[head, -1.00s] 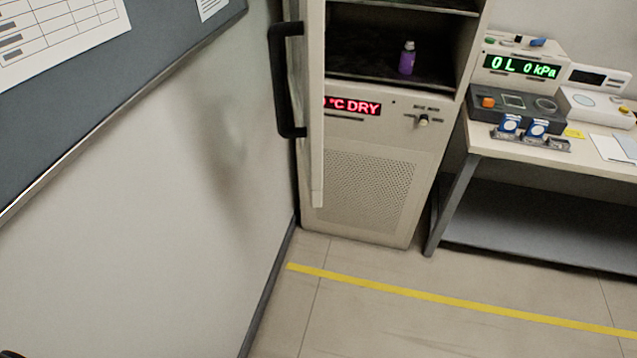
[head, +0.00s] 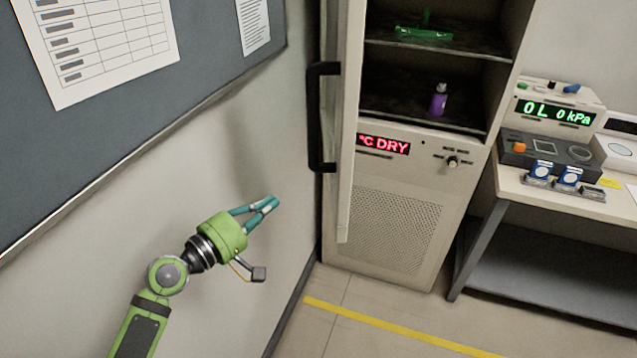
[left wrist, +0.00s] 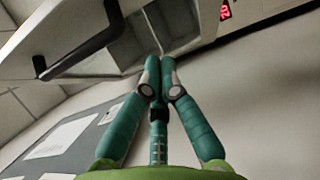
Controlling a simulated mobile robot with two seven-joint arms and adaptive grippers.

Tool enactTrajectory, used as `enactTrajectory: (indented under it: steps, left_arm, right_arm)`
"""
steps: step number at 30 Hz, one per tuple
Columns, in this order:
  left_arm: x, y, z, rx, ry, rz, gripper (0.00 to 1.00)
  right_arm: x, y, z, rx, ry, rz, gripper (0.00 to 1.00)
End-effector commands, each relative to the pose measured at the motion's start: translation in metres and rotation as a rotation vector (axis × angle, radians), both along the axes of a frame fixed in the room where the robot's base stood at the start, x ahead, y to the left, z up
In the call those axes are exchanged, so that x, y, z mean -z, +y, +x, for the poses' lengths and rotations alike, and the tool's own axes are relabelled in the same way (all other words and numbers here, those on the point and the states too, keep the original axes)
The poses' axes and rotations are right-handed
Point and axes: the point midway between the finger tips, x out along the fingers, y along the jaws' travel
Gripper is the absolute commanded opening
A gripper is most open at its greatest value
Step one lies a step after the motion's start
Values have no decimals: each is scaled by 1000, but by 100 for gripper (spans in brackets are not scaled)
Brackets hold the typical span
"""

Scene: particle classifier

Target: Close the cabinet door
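The cabinet (head: 400,200) stands against the back wall with its door (head: 348,150) swung wide open, seen nearly edge-on at its left side. The black door handle (head: 315,115) is on the door's left face. It also shows in the left wrist view (left wrist: 85,50) at upper left. My left gripper (head: 274,203) is left of the door and lower than the handle, apart from both. Its teal fingers are together with nothing between them; in the left wrist view the fingertips (left wrist: 160,62) meet. My right gripper is not in view.
A purple bottle (head: 438,100) and a green object (head: 424,33) stand on the cabinet shelves. A bench (head: 560,197) with instruments is at the right. A wall with a notice board (head: 200,95) bounds the left. The floor in front, with a yellow line (head: 390,327), is clear.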

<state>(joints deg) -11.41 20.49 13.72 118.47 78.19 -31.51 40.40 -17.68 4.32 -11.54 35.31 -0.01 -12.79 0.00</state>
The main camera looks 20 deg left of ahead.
Motion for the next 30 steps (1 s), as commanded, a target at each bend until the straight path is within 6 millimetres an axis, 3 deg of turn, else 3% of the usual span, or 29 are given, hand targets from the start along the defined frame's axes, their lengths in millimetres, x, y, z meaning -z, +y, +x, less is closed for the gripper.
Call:
enactTrajectory:
  steps: [14, 21, 30]
  left_arm:
    - [-3, -38, 88, -2, 0, 0, 0]
    - [-1, -68, 98, -1, 3, 3, 0]
    - [2, -74, 100, -2, 2, 5, 0]
  right_arm:
    - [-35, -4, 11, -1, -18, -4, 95]
    - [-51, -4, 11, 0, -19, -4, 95]
    - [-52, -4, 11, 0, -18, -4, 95]
